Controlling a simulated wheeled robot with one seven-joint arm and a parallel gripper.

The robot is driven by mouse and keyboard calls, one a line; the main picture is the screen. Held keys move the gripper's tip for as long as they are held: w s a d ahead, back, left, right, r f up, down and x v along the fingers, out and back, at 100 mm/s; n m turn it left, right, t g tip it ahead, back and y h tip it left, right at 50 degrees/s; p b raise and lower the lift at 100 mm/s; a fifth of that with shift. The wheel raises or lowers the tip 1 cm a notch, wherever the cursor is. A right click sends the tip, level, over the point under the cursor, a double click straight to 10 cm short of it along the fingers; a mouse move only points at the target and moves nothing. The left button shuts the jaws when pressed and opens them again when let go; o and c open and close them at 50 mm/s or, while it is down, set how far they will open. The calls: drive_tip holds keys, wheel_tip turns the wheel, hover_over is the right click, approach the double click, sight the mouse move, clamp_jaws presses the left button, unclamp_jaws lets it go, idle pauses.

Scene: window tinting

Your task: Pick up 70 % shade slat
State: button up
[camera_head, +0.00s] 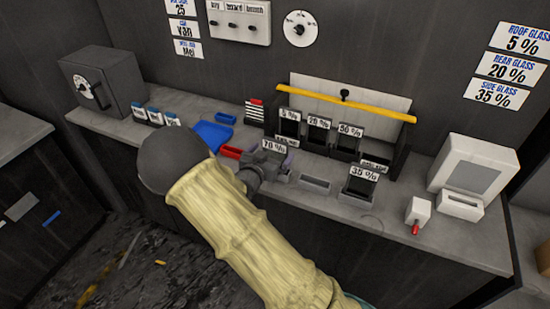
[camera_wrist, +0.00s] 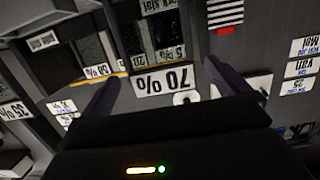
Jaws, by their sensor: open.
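The 70 % shade slat (camera_head: 273,146) shows mostly as its white label, at the left end of the slat group on the counter. My gripper (camera_head: 271,160) is right at it and hides most of its body. In the wrist view the slat's upside-down label (camera_wrist: 164,80) lies between the two spread fingers of my gripper (camera_wrist: 160,90). The fingers look apart from the label's sides; whether they touch the slat cannot be told. My gripper is open.
Slats marked 5 % (camera_head: 289,130), 20 % (camera_head: 318,137) and 50 % (camera_head: 347,145) stand close behind in a rack under a yellow bar (camera_head: 345,103). A 35 % slat (camera_head: 361,187) stands to the right. A blue tray (camera_head: 214,135) and red tray (camera_head: 231,152) lie left.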

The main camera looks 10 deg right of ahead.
sight(274, 150)
drive_tip(key=shift+w, duration=0.1)
drive_tip(key=p+x, duration=0.2)
drive_tip(key=x, duration=0.3)
drive_tip(key=shift+f, duration=0.15)
drive_tip(key=c, duration=1)
wheel_tip(274, 150, up, 10)
drive_tip(key=b, duration=0.1)
